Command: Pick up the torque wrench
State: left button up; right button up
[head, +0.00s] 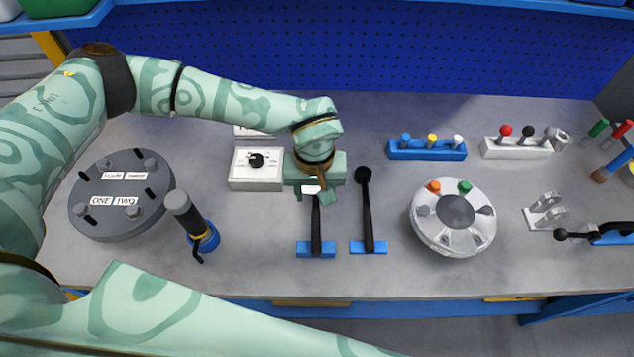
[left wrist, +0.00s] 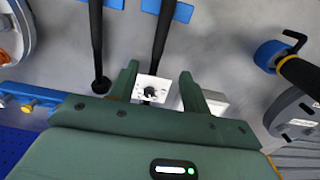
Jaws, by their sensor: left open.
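The left one (head: 316,228), which I take for the torque wrench, also shows in the left wrist view (left wrist: 163,35). Its far end is hidden under my gripper in the head view. The right one (head: 367,215) has a round black head. My left gripper (head: 311,195) is open over the far end of the left tool. In the left wrist view a white plate with a black knob (left wrist: 150,90) shows between the fingers; I cannot tell whether it belongs to the tool. My right gripper is not in view.
A white dial box (head: 240,180) stands left of my gripper. A grey flanged disc (head: 95,222) and an upright grey-handled tool (head: 186,213) are further left. A silver round part (head: 427,232) and a blue peg rack (head: 427,152) are right. A blue pegboard (head: 400,60) closes the back.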

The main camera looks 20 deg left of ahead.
pick_arm(q)
send_over(316, 216)
notch_tip(316, 216, down, 5)
jog(key=shift+f, duration=0.1)
notch_tip(316, 216, down, 6)
jog(key=shift+s+r+b, duration=0.1)
jog(key=shift+r+b, duration=0.05)
jog(key=shift+b, duration=0.35)
jog(key=shift+r, duration=0.1)
grip_shut()
